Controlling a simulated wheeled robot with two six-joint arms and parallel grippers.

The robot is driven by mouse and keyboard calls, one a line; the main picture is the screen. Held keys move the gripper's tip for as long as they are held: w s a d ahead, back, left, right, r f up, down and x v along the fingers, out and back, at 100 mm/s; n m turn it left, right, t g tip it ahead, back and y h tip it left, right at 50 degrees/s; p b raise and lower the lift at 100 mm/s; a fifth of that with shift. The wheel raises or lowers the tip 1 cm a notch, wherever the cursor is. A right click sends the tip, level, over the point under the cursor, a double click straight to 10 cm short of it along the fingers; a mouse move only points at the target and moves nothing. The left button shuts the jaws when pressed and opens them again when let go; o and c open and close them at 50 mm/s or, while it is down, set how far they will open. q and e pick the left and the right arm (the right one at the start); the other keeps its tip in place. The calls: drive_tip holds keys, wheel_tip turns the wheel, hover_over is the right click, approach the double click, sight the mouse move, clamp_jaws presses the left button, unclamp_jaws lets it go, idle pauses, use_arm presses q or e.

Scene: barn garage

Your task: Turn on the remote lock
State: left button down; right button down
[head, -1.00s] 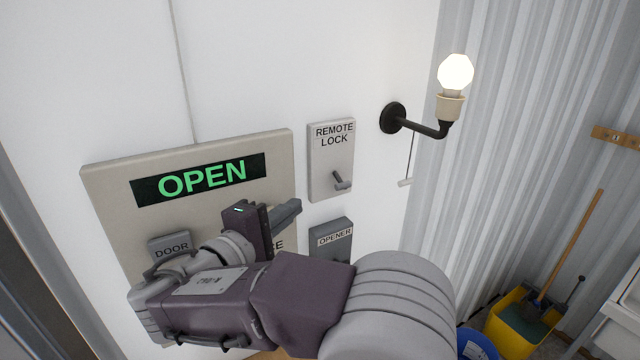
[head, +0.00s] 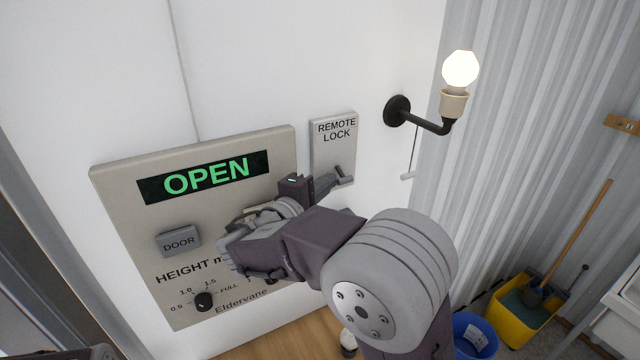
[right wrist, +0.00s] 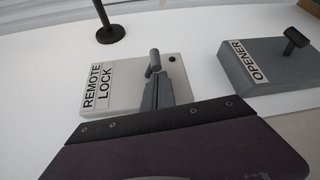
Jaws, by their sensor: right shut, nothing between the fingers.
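The remote lock (head: 333,133) is a light grey plate on the white wall, with a short grey lever (head: 345,177) near its bottom that slants down to the right in the head view. My right gripper (head: 328,183) is shut and empty, its fingertips beside the lever at the plate's lower edge. In the right wrist view, the remote lock (right wrist: 122,88) lies ahead and its lever (right wrist: 154,60) stands just beyond the closed fingertips (right wrist: 158,82). I cannot tell whether they touch.
A control panel (head: 120,200) with a green OPEN display and a door button (head: 178,241) is left of the plate. The opener box (right wrist: 262,66) is beside the lock in the right wrist view. A lit wall lamp (head: 453,103) juts out to the upper right.

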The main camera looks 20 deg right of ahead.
drive_tip(key=shift+a, duration=0.25)
drive_tip(key=shift+s+d+r+n+p, duration=0.15)
drive_tip(key=shift+n+p, duration=0.15)
drive_tip(key=shift+p, duration=0.2)
drive_tip(key=shift+r+g, duration=0.1)
drive_tip(key=shift+g, duration=0.2)
drive_tip(key=shift+p, duration=0.3)
